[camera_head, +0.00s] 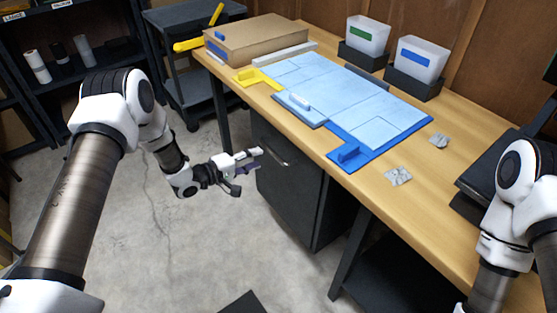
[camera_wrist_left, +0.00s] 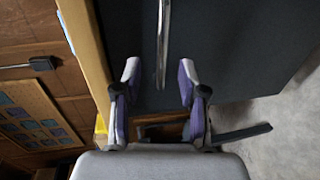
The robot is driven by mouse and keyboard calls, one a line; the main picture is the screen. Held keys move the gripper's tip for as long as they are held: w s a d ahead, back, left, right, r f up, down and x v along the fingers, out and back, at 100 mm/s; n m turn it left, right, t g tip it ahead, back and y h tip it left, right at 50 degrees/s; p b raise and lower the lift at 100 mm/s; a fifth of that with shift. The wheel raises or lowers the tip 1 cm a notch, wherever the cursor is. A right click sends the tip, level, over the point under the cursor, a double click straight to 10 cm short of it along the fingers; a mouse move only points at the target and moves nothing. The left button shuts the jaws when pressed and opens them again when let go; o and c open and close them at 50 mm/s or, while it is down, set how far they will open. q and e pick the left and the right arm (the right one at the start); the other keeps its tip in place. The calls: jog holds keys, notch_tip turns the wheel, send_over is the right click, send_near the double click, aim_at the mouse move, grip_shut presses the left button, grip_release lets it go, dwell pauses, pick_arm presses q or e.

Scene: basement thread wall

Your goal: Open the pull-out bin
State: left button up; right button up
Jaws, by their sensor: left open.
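The pull-out bin (camera_head: 289,190) is a dark grey cabinet front under the wooden worktop; it looks shut. Its metal bar handle (camera_head: 274,154) is near the top of the front. In the left wrist view the handle (camera_wrist_left: 163,40) runs upright in the picture, between the two fingers, against the dark bin front (camera_wrist_left: 225,45). My left gripper (camera_head: 253,160) is open and empty, just in front of the handle. It also shows in the left wrist view (camera_wrist_left: 158,70), fingers apart on either side of the bar. I cannot tell whether they touch it. My right gripper is out of view.
The worktop (camera_head: 350,185) above holds blue panels (camera_head: 330,85), a cardboard box (camera_head: 258,38) and two clear bins (camera_head: 415,58). A dark cart (camera_head: 190,85) stands behind my left arm. The concrete floor (camera_head: 200,245) before the bin is mostly clear.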

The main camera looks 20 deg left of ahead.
aim_at(273, 152)
pick_arm(q)
jog(key=x, duration=0.7)
jog(key=shift+w+d+f, duration=0.1)
jog(key=shift+w, duration=0.2)
grip_shut()
